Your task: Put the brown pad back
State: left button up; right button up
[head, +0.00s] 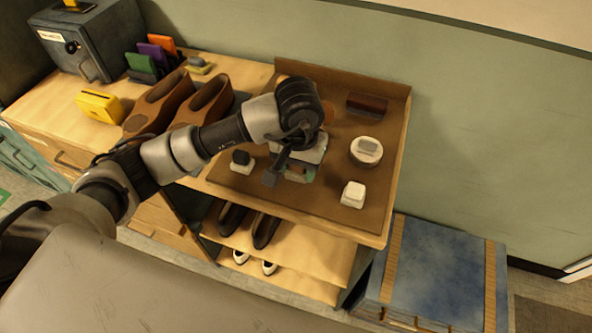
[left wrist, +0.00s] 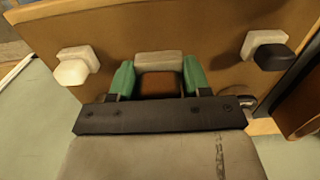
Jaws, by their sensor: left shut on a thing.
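My left gripper (head: 298,173) is over the brown tray (head: 318,205) on the worktop. In the left wrist view its green fingers (left wrist: 160,78) are shut on the brown pad (left wrist: 160,84), which has a cream block and a brown face. In the head view the arm mostly hides the pad. I cannot tell whether it touches the tray. A black pad on a white block (head: 241,161) stands to its left, and a white pad (head: 353,194) to its right. Both also show in the left wrist view, the black (left wrist: 268,52) at right, the white (left wrist: 74,68) at left. My right gripper is not in view.
A round tin (head: 366,152) and a dark red brush (head: 367,104) are on the tray. Brown shoes (head: 205,100), a yellow box (head: 100,105) and a grey safe (head: 95,45) stand left. Below are shelves with shoes (head: 265,230). A blue-topped chest (head: 445,270) stands right.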

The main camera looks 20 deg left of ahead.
aim_at(296, 174)
pick_arm(q)
jog(key=shift+w+a+f, duration=0.45)
jog(key=shift+w, duration=0.15)
notch_tip(296, 174, down, 3)
jog(key=shift+f+p, duration=0.1)
jog(key=shift+p, duration=0.55)
jog(key=shift+f, duration=0.45)
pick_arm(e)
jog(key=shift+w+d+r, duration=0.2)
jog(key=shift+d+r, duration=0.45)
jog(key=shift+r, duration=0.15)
pick_arm(q)
jog(key=shift+f+b, duration=0.25)
jog(key=shift+b, duration=0.05)
jog(key=o, duration=0.9)
jog(key=shift+r, duration=0.1)
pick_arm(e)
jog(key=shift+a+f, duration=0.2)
